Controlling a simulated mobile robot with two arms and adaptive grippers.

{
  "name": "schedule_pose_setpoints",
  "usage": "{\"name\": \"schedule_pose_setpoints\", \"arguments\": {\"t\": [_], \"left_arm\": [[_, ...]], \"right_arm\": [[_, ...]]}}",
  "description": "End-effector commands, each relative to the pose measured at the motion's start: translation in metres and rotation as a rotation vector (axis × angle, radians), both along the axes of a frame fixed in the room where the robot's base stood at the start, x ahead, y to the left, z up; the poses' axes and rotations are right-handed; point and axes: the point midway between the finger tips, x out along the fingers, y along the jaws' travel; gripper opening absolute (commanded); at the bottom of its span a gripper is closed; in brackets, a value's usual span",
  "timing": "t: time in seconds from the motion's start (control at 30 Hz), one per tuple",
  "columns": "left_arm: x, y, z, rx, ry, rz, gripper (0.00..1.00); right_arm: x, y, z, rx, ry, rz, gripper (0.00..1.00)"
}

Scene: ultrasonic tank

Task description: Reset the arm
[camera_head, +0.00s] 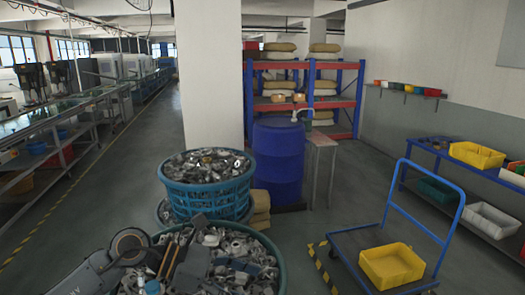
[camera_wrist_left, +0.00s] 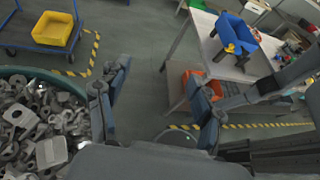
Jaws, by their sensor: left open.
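My left arm (camera_head: 128,247) comes in from the lower left in the head view. Its gripper (camera_head: 180,264) is over the front basket of metal parts, and its dark fingers are hard to tell from the parts behind. My right gripper does not show in either view.
Blue baskets (camera_head: 172,190) heaped with metal parts stand at the front. A blue drum (camera_head: 278,160) stands behind. A blue trolley (camera_head: 345,243) carries a yellow bin (camera_head: 391,265). The left wrist view shows a table (camera_wrist_left: 203,45) with a blue bin (camera_wrist_left: 232,34). Floor around the trolley is clear.

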Motion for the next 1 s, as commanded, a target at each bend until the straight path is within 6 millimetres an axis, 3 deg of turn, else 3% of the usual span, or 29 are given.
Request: {"name": "schedule_pose_setpoints", "arguments": {"t": [0.03,0.1,0.2,0.33,0.43,0.57,0.67,0.77,0.87,0.9,1.0], "left_arm": [[-0.008,-0.019,0.013,-0.144,0.069,0.035,0.67],[-0.011,-0.035,0.036,-0.340,0.171,0.100,0.67],[-0.007,-0.039,0.066,-0.608,0.344,0.213,0.67],[0.010,-0.019,0.089,-0.937,0.605,0.387,0.67],[0.028,0.011,0.087,-1.172,0.824,0.543,0.67],[0.046,0.061,0.054,-1.447,1.122,0.777,0.67],[0.048,0.099,0.007,-1.632,1.353,0.984,0.67],[0.034,0.132,-0.052,-1.794,1.581,1.217,0.67],[0.001,0.158,-0.115,-1.926,1.796,1.479,0.67],[-0.016,0.166,-0.139,1.962,-1.867,-1.582,0.67],[-0.062,0.177,-0.187,1.711,-1.704,-1.549,0.67]], "right_arm": [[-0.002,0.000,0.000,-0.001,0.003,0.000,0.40],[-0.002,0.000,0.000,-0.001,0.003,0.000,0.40],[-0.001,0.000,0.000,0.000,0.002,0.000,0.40],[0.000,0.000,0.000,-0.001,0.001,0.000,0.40],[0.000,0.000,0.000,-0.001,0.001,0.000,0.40],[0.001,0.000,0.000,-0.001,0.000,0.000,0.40],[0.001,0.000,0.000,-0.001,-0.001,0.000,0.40],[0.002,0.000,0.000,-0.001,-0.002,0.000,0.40],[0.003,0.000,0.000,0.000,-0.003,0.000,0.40],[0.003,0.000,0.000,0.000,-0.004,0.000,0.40],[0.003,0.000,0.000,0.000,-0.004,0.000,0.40]]}}
